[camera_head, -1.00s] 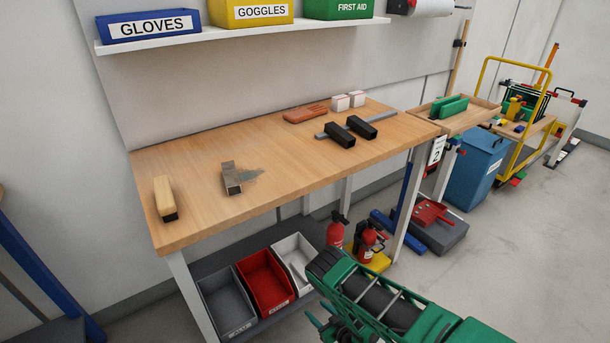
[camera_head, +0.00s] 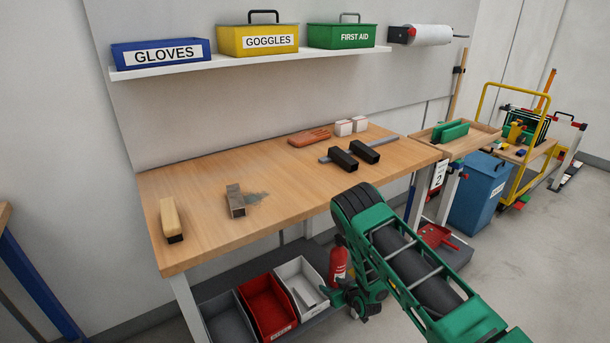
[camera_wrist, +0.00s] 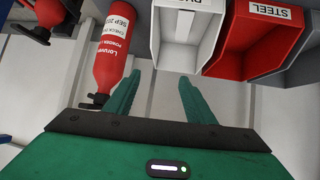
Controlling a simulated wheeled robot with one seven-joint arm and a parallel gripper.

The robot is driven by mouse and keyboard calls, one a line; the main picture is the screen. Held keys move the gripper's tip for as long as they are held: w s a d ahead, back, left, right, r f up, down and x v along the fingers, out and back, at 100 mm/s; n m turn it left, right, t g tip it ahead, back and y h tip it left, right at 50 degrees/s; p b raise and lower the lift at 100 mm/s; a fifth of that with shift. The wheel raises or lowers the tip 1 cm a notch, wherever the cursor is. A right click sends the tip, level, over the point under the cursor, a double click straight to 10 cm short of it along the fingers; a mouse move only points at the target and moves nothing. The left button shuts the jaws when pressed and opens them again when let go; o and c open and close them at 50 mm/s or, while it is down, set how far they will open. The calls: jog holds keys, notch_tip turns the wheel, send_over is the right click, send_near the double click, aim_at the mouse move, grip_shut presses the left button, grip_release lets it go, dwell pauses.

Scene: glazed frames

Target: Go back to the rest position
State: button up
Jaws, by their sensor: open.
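My gripper (camera_head: 338,296) is low in front of the workbench, beside the bins under it, and partly hidden by my green arm in the head view. In the wrist view my gripper (camera_wrist: 160,92) shows two green fingers spread apart with nothing between them. My arm's raised elbow overlaps the bench's front edge in the head view. A red fire extinguisher (camera_head: 338,264) stands just behind the gripper; in the wrist view it (camera_wrist: 112,58) lies left of the fingers. A white bin (camera_wrist: 186,35) shows beyond the fingertips.
The workbench (camera_head: 290,215) holds a brush (camera_head: 170,218), a metal block (camera_head: 235,201), a dark-blocked tool (camera_head: 345,158) and white boxes. Red (camera_head: 265,302) and grey bins sit below. A blue bin (camera_head: 480,195) and yellow trolley stand right. Floor at the lower right is clear.

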jog(key=w+d+r+m+g+h, duration=0.1)
jog(key=d+r+h, duration=0.1)
jog(key=d+r, duration=0.65)
jog(key=w+d+r+m+g+h, duration=0.15)
jog(key=d+r, duration=0.35)
jog(key=r, duration=0.6)
jog(key=s+d+r+m+g+h, duration=0.1)
jog(key=s+d+r, duration=0.45)
jog(key=r, duration=0.25)
jog(key=s+d+r+m+g+h, duration=0.1)
jog(key=s+d+r+m, duration=0.1)
jog(key=s+d+r, duration=0.35)
jog(key=s+d+r+m+g, duration=0.1)
jog(key=s+d+r, duration=0.3)
jog(key=s+r, duration=0.3)
jog(key=s+d+r+m+g, duration=0.25)
jog(key=s+r, duration=0.25)
jog(key=s, duration=0.4)
jog(key=s+r+m+g, duration=0.1)
jog(key=s+r, duration=0.2)
jog(key=s, duration=0.9)
jog(key=s+r+m+g+y, duration=0.1)
jog(key=s+r+m, duration=0.1)
jog(key=s, duration=1)
jog(key=shift+s+a+r, duration=0.2)
jog(key=shift+a+r, duration=0.15)
jog(key=shift+r, duration=0.1)
jog(key=shift+w+f, duration=0.25)
jog(key=shift+w, duration=0.4)
